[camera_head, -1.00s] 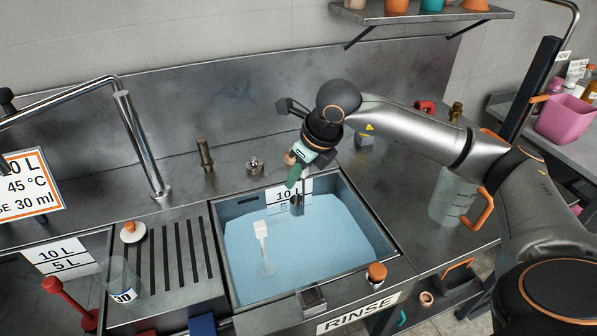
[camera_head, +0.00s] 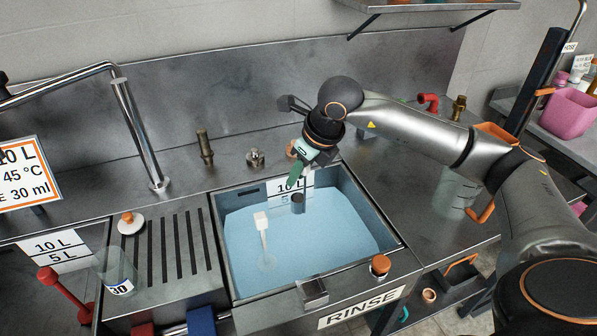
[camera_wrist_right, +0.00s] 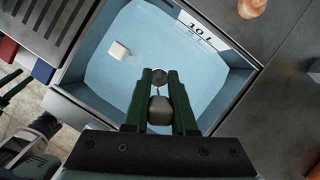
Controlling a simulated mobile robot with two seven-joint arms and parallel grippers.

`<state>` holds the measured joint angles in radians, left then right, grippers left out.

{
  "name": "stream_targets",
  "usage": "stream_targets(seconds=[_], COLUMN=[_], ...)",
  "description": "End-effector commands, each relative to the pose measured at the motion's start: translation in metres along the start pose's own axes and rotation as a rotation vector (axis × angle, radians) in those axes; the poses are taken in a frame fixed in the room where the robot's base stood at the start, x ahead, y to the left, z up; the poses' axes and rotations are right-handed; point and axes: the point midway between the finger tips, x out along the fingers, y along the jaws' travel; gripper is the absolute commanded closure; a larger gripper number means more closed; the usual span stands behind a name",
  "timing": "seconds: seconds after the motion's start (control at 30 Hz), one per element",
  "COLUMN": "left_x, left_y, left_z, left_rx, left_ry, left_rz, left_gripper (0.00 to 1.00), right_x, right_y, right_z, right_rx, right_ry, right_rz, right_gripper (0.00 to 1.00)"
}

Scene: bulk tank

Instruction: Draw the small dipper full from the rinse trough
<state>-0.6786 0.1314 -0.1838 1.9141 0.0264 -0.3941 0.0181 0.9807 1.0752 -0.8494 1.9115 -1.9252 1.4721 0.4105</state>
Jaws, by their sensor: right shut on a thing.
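The rinse trough (camera_head: 392,238) is a steel basin with pale blue water (camera_head: 318,250) in it. My right gripper (camera_head: 298,172) is above the trough's back part, its green fingers shut on the small dipper (camera_head: 298,204). The dipper's small grey cup hangs below the fingers, over or at the water; I cannot tell whether it touches or how full it is. In the right wrist view, the dipper (camera_wrist_right: 159,77) shows beyond the two dark green fingertips. What seems to be my left gripper (camera_wrist_right: 12,86) shows partly at that view's left edge; its jaw state is unclear.
A white float-like piece with a thin stem (camera_head: 262,222) is in the trough. An orange-topped knob (camera_head: 380,266) stands on the front rim. A slotted drainboard (camera_head: 185,245) is at left, with a clear beaker (camera_head: 117,272). A clear jug with an orange handle (camera_head: 455,195) stands right.

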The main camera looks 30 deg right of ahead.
Motion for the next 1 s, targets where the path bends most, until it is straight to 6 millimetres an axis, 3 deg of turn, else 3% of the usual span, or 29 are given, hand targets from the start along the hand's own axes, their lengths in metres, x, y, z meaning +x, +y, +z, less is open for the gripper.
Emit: stream_targets(seconds=[0.6, 1.0], left_x=[0.02, 0.032], left_y=[0.002, 0.011], left_z=[0.024, 0.022], left_rx=[0.0, 0.004], left_ry=[-0.014, -0.001], left_rz=[0.008, 0.031], left_gripper=[0.5, 0.5], right_x=[0.031, 0.05], right_y=[0.0, 0.0], right_z=[-0.013, -0.021], right_rx=[0.0, 0.0], right_ry=[0.0, 0.0], right_rz=[0.0, 0.0], right_gripper=[1.0, 1.0])
